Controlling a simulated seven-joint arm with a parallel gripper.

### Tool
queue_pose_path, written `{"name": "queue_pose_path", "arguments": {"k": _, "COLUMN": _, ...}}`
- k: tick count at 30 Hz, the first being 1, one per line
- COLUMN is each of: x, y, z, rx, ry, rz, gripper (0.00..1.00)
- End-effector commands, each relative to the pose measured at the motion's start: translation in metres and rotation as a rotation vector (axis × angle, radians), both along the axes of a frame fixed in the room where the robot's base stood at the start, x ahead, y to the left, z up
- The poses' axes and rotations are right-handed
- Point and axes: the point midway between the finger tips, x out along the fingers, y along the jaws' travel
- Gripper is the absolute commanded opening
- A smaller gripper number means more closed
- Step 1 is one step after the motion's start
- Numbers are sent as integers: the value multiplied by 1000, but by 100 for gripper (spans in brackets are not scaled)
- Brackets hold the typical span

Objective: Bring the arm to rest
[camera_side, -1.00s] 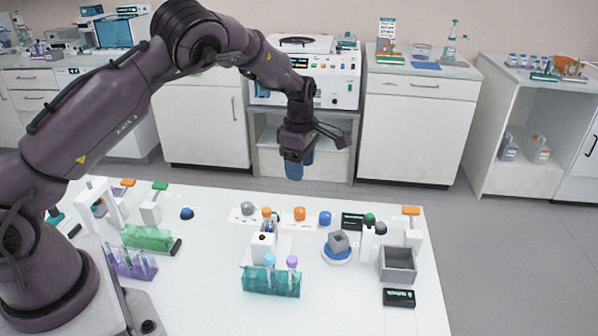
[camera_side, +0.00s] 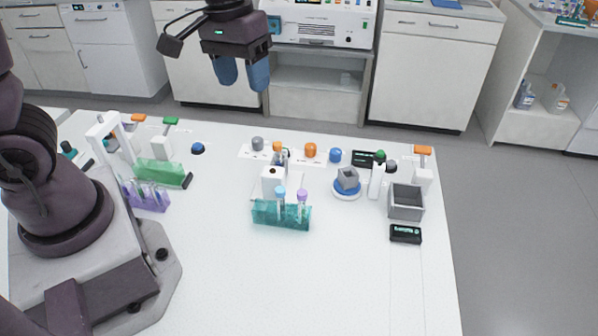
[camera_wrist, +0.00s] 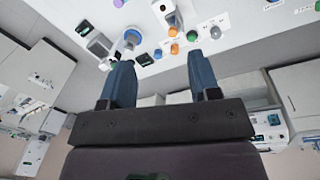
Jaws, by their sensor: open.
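My gripper (camera_side: 242,75) hangs above the far side of the white table in the side view, well clear of everything on it. Its two blue fingers point down and are apart, with nothing between them. In the wrist view my gripper (camera_wrist: 160,82) also shows spread and empty, with the table beyond the fingertips. Most of my upper arm is outside the side view; the base and lower links show at the left.
A teal rack (camera_side: 281,215) with tubes stands mid-table. A green rack (camera_side: 160,173) and a purple rack (camera_side: 147,198) stand nearer my base. A grey bin (camera_side: 406,203) and a round blue-and-white device (camera_side: 347,189) stand at the right. The table's front is clear.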

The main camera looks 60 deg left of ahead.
Motion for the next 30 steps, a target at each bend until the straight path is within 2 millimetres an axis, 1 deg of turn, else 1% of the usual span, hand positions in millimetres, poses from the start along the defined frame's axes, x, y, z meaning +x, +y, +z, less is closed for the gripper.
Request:
{"name": "queue_pose_path", "arguments": {"k": 1, "x": -16, "y": -4, "z": 13, "rx": 10, "ry": -46, "rz": -79, "gripper": 56}}
{"name": "queue_pose_path", "arguments": {"k": 6, "x": -64, "y": -15, "z": 38, "rx": 79, "ry": -176, "rz": -304, "gripper": 56}}
{"name": "queue_pose_path", "arguments": {"k": 9, "x": -88, "y": -19, "z": 48, "rx": 126, "ry": -249, "rz": -372, "gripper": 56}}
{"name": "queue_pose_path", "arguments": {"k": 12, "x": -103, "y": -21, "z": 56, "rx": 162, "ry": -317, "rz": -387, "gripper": 56}}
{"name": "queue_pose_path", "arguments": {"k": 15, "x": -111, "y": -22, "z": 66, "rx": 185, "ry": -377, "rz": -389, "gripper": 56}}
{"name": "queue_pose_path", "arguments": {"k": 19, "x": -113, "y": -22, "z": 76, "rx": 197, "ry": -426, "rz": -382, "gripper": 56}}
{"name": "queue_pose_path", "arguments": {"k": 30, "x": -113, "y": -22, "z": 77, "rx": 197, "ry": -429, "rz": -381, "gripper": 56}}
